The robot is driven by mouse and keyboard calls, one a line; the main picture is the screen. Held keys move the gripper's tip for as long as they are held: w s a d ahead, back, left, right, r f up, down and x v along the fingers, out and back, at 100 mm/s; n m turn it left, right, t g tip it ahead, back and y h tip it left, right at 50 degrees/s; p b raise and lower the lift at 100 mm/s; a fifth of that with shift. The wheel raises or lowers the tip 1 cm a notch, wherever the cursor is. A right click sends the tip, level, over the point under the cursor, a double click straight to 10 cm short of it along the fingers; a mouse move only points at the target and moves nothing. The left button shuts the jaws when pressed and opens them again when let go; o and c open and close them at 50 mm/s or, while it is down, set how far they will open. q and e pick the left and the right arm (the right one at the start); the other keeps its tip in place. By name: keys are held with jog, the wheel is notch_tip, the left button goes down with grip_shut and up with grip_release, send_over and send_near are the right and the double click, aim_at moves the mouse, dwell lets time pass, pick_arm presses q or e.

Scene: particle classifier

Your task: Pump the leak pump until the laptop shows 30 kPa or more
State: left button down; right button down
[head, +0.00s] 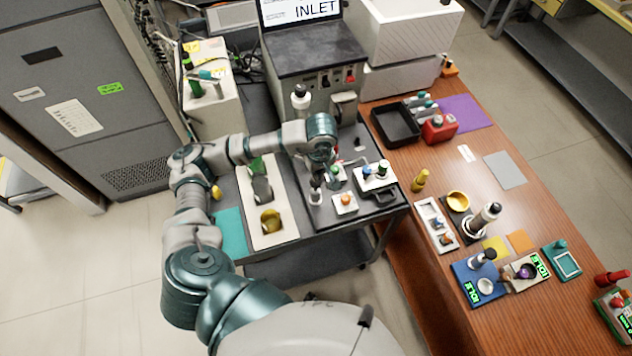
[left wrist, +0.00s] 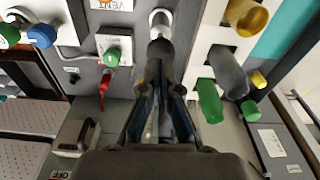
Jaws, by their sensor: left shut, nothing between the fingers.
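My left gripper (head: 322,172) is shut and empty over the dark panel of the cart (head: 330,226). In the left wrist view its fingers (left wrist: 160,62) are together, just beside a silver round-topped fitting (left wrist: 160,20). This fitting (head: 316,192) also shows in the head view below the gripper; I cannot tell whether it is the leak pump or whether the fingers touch it. The laptop (head: 300,10) is cut by the top edge; its screen shows "INLET" and no pressure figure can be read. My right gripper is not in view.
A white tray (head: 283,236) with green and yellow-ended cylinders lies to the left. The wooden table (head: 410,236) at right holds several small tools and stands.

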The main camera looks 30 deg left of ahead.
aim_at(317, 183)
pick_arm(q)
notch_tip(317, 183, down, 2)
jog(key=shift+a+f+b, duration=0.1)
jog(key=shift+f+b, duration=0.05)
jog(key=shift+b, duration=0.25)
jog(key=shift+w+a+f, duration=0.1)
jog(key=shift+a+f, duration=0.05)
jog(key=shift+f, duration=0.15)
notch_tip(317, 183, down, 4)
jog(key=b, duration=0.4)
jog(key=shift+r, duration=0.35)
jog(key=s+d, duration=0.1)
jog(key=s+d+r, duration=0.1)
jog(key=shift+d+p, duration=0.3)
jog(key=shift+p, duration=0.1)
jog(key=shift+w+r, duration=0.1)
jog(key=shift+r, duration=0.05)
